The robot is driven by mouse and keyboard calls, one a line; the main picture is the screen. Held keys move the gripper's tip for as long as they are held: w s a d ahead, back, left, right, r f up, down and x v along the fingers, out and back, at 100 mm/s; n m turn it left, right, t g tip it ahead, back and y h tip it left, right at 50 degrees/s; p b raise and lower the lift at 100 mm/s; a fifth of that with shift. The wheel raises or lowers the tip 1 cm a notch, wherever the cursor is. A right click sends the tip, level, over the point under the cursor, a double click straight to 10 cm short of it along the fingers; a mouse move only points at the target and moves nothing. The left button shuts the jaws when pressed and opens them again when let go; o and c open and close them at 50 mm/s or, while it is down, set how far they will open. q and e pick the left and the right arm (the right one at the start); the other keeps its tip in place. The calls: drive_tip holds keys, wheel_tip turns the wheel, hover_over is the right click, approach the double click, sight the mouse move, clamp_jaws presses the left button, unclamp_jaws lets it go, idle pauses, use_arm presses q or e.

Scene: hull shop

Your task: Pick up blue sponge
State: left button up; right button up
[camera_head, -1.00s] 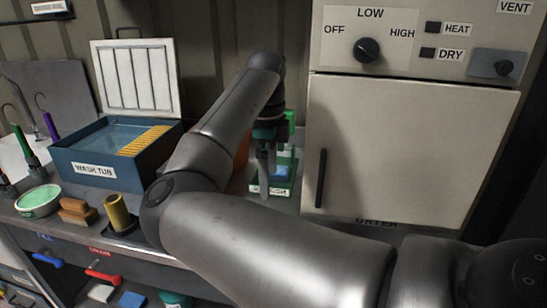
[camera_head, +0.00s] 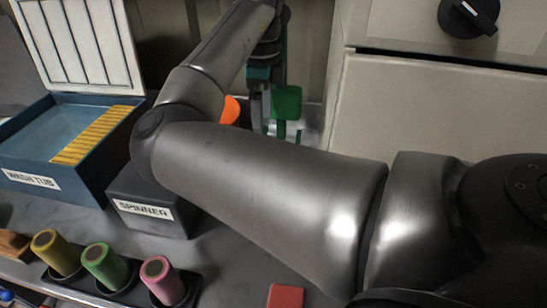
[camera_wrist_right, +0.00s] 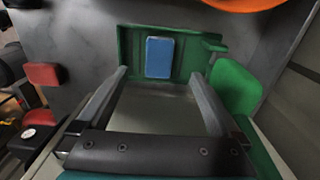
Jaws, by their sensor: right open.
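The blue sponge (camera_wrist_right: 159,57) lies in a green tray (camera_wrist_right: 125,48) in the right wrist view. My right gripper (camera_wrist_right: 156,78) is open, with one finger to each side of the sponge in that view and nothing between them. The sponge looks to lie beyond the fingertips. In the head view my right gripper (camera_head: 267,112) points down beside a green part (camera_head: 287,102). The sponge cannot be made out there. My left gripper is not in view.
A green upright piece (camera_wrist_right: 235,86) stands close to the right finger. An orange object (camera_head: 230,110) is behind my arm. A blue wash tub (camera_head: 88,180), a spinner box (camera_head: 150,212) and colored rollers (camera_head: 103,266) are left. A red block (camera_head: 286,298) lies in front. The dryer (camera_head: 420,120) is right.

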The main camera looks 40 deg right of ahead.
wheel_tip(320, 180, down, 7)
drive_tip(key=shift+s+f+b, duration=0.15)
drive_tip(key=shift+b, duration=0.55)
wheel_tip(320, 180, down, 6)
drive_tip(key=shift+d+f+b, duration=0.15)
drive_tip(key=shift+f+b, duration=0.05)
drive_tip(key=shift+b, duration=0.6)
drive_tip(key=c, duration=1.4)
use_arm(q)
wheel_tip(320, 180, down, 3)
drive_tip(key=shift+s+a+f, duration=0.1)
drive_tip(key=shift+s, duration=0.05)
use_arm(e)
drive_tip(key=shift+r, duration=0.1)
